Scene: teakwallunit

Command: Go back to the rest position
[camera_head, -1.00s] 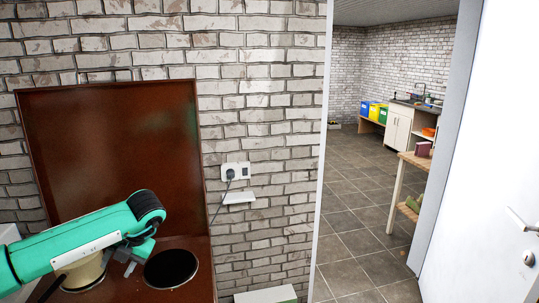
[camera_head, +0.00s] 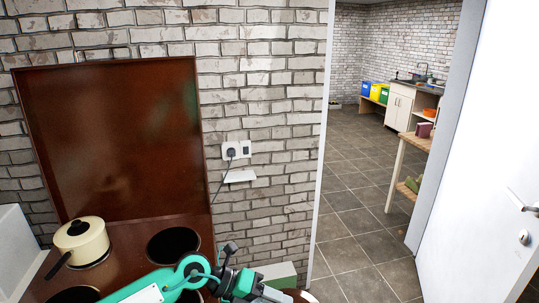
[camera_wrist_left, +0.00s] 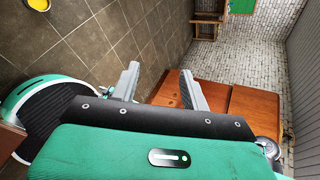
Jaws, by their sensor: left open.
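My left gripper (camera_head: 270,293) is low in the middle of the head view, in front of the brown stove's right edge, partly cut off by the frame. In the left wrist view its two grey fingers (camera_wrist_left: 159,82) are apart with nothing between them. A cream pot with a lid (camera_head: 81,238) stands on the back left burner of the brown stove (camera_head: 126,240), clear of the gripper. My right gripper is in neither view.
The stove's raised lid (camera_head: 110,140) leans near the brick wall (camera_head: 265,100). A white door (camera_head: 480,180) stands open at the right. Tiled floor (camera_head: 350,215) lies open beyond the doorway. A yellow round thing (camera_wrist_left: 36,14) is on the floor in the wrist view.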

